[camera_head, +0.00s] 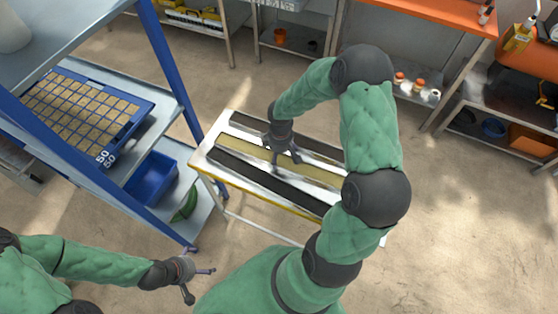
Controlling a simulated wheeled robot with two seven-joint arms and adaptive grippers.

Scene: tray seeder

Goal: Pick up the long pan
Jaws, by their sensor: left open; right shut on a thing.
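A long pan (315,172) with a tan filling lies lengthwise across a small white table (207,150). Two dark-filled long strips lie on either side of it, one farther (245,123) and one nearer (255,172). My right gripper (287,160) reaches down from above and is shut on the tan long pan, left of its middle. The exact contact at its fingertips is too small to tell. My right arm hides the right end of the pan and table. My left gripper (200,282) is open and empty, low over the floor to the left of the table.
A blue-framed shelf rack stands at the left with a blue seed tray (133,120) on it and a blue bin (152,177) below. Workbenches with an orange top (430,12) line the back.

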